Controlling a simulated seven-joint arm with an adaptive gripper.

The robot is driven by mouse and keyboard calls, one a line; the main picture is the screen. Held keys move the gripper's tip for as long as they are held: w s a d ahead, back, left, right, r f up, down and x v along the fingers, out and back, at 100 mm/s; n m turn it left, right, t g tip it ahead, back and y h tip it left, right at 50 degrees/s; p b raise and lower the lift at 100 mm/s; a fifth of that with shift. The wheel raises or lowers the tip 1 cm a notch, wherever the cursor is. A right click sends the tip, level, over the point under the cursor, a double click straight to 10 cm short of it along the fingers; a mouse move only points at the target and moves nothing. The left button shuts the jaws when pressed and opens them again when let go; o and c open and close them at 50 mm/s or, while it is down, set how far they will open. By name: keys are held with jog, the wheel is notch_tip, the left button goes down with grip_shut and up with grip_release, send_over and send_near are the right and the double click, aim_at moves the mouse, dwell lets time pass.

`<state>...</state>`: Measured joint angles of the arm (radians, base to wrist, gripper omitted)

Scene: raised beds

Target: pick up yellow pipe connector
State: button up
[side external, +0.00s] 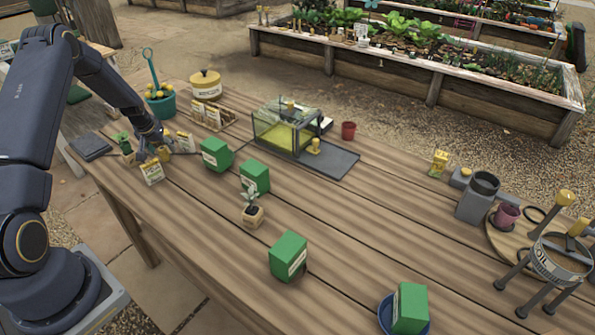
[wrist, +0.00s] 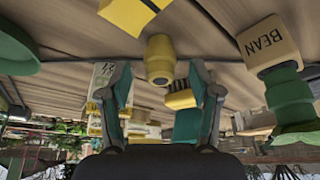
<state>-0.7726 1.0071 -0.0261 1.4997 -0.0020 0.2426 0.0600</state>
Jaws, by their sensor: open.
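The yellow pipe connector (wrist: 160,58) is a short, stepped, round yellow piece with a dark opening in its end. In the wrist view it lies just beyond and between my fingertips, with no finger visibly closed on it. My gripper (wrist: 160,78) is open and empty, one finger on each side of the picture's middle. In the side view my gripper (side external: 154,140) is low over the left end of the table, and the connector (side external: 164,154) shows as a small yellow piece beside it, partly hidden by the fingers.
A seed packet (side external: 152,172) and a wooden block marked BEAN (wrist: 268,42) are close around my gripper. Green boxes (side external: 216,154) stand to the right. A dark flat pad (side external: 90,147) lies left.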

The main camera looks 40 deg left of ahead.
jog(key=shift+w+a+f, duration=0.15)
jog(key=shift+f, duration=0.4)
jog(key=c, duration=1)
